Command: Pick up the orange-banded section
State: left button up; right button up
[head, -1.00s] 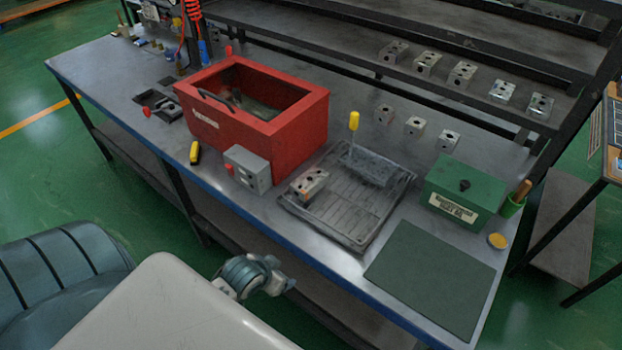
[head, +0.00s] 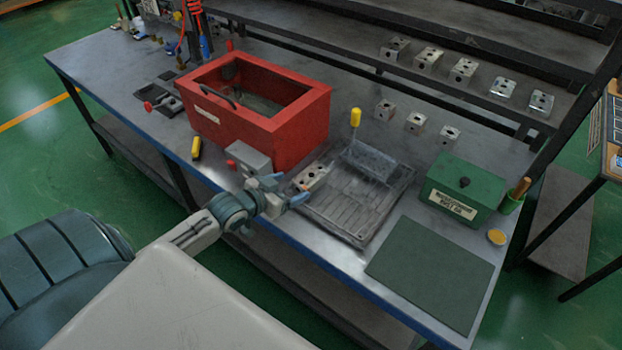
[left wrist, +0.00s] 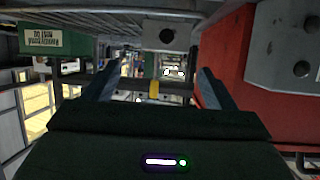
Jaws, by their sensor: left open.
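A metal valve block (head: 312,176) with dark holes sits at the left edge of the slatted grey tray (head: 352,225). It looks slightly tan, but I cannot clearly make out an orange band. In the left wrist view, a grey block with one round hole (left wrist: 166,35) shows ahead, between and beyond the fingers. My left gripper (head: 290,188) is open and empty, at the front of the bench just short of the block. Its two fingers also show apart in the left wrist view (left wrist: 158,85). My right gripper is not in view.
A red open-topped box (head: 262,115) stands left of the tray, with a grey button box (head: 250,158) in front, partly behind my arm. A green box (head: 462,190) and a green mat (head: 430,272) lie right. Several other blocks stand on the bench and shelf behind.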

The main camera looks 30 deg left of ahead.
aim_at(310, 176)
pick_arm(q)
jog(key=x, duration=0.4)
jog(key=shift+w+f, duration=0.1)
jog(key=shift+w, duration=0.05)
jog(key=x, duration=0.1)
jog(key=p+x, duration=0.1)
jog(key=x, duration=0.2)
jog(key=shift+w+a, duration=0.15)
jog(key=shift+w, duration=0.25)
jog(key=shift+w+f, duration=0.1)
jog(key=shift+w, duration=0.25)
jog(key=shift+s, duration=0.1)
jog(key=c, duration=1.4)
